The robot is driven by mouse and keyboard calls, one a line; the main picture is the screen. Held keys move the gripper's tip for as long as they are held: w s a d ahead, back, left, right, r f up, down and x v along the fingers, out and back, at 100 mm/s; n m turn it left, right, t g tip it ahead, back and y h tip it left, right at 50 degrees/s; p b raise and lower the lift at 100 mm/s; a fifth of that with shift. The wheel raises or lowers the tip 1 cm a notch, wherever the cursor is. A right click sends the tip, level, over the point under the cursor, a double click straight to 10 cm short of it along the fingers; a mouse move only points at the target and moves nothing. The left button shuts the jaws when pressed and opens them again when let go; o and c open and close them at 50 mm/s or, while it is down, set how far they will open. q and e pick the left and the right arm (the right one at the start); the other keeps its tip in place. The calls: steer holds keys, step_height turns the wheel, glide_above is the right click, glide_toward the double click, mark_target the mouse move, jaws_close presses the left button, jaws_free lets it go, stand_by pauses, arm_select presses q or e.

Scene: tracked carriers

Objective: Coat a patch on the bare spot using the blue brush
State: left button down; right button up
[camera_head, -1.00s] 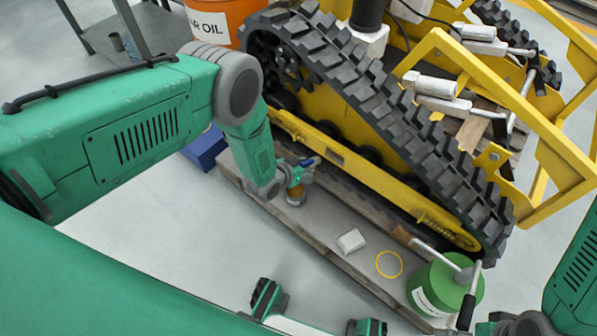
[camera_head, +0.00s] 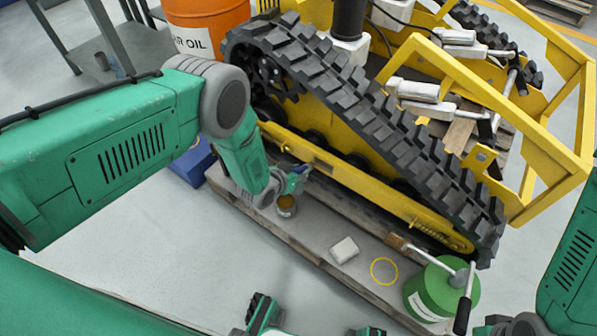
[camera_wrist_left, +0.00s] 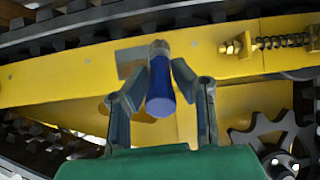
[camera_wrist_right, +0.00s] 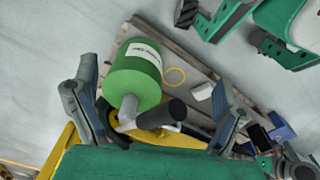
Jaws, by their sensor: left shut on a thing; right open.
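My left gripper (camera_wrist_left: 162,66) is shut on the blue brush (camera_wrist_left: 160,92). The blue end of its handle faces the camera, and its bristles are hidden. In the left wrist view a grey patch (camera_wrist_left: 128,63) shows on the yellow side beam, left of the brush; I cannot tell whether they touch. In the head view my left gripper (camera_head: 290,182) is beside the yellow beam (camera_head: 350,178), just above a small pot with brown contents (camera_head: 287,206). My right gripper (camera_wrist_right: 155,80) is open and empty, facing a green drum (camera_wrist_right: 133,75).
The drum (camera_head: 430,292) stands on a plank platform. A metal-handled tool with brown bristles (camera_head: 398,242) lies close by. A yellow ring (camera_head: 384,271) and a pale block (camera_head: 344,250) lie left of it. A black track (camera_head: 400,130) rises behind. An orange barrel (camera_head: 205,25) stands back left.

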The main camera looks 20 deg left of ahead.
arm_select(q)
steer(key=shift+w+a+b, duration=0.1)
steer(key=shift+w+b, duration=0.2)
steer(key=shift+w, duration=0.1)
steer(key=shift+d, duration=0.35)
steer(key=shift+s+d, duration=1.25)
steer(key=shift+d, duration=2.05)
steer(key=shift+w+a+b, duration=0.2)
steer(key=shift+w+a, duration=0.2)
steer(key=shift+a, duration=0.8)
steer(key=shift+w+a+b, duration=0.2)
steer(key=shift+w+a, duration=0.25)
steer(key=shift+a, duration=0.75)
steer(key=shift+w+a+b, duration=0.2)
steer(key=shift+w+a, duration=0.2)
steer(key=shift+a, duration=0.8)
